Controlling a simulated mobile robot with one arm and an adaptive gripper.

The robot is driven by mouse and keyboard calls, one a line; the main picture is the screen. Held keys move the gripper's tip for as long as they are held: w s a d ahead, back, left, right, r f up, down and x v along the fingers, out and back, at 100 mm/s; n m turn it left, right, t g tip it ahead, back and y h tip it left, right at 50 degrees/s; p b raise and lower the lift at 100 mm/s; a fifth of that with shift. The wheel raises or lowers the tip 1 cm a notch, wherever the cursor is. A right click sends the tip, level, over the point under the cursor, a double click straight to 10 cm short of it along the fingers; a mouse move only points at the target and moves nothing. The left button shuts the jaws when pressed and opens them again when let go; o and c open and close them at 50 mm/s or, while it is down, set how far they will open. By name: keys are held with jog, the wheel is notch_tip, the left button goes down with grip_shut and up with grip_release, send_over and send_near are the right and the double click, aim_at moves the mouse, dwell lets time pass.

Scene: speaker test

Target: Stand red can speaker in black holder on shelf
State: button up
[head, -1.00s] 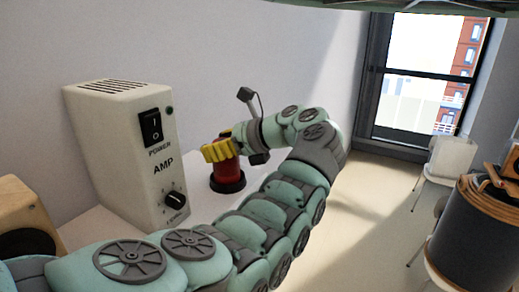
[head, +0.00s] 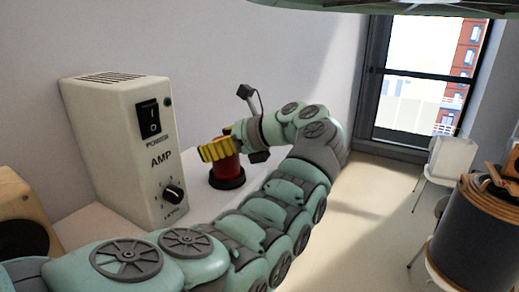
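The red can speaker (head: 226,168) stands upright, as far as I can see, with its lower end at the black holder (head: 228,183), a round dark ring on the white shelf (head: 88,226). Whether its base is fully seated is hard to see. My gripper (head: 217,149) has yellow fingers and reaches in from the right at the can's upper part. The near finger crosses in front of the can and hides much of its top. The far finger is mostly hidden, so I cannot see whether the fingers press on the can.
A white amp (head: 125,150) with a power switch and knob stands on the shelf left of the holder. A wooden speaker box (head: 20,212) is at the far left. A dark drum (head: 478,240) and white chair (head: 452,157) stand right, beyond open floor.

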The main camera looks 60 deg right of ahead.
jog(key=o, duration=0.3)
jog(key=shift+r, duration=0.15)
jog(key=shift+r+p, duration=0.5)
jog(key=shift+p, duration=0.65)
jog(key=s+b, duration=0.1)
jog(key=b, duration=0.1)
jog(key=s+b, duration=0.2)
jog(key=shift+d, duration=0.35)
jog(key=p+v, duration=0.9)
jog(key=shift+r, duration=0.25)
jog(key=shift+w, duration=0.1)
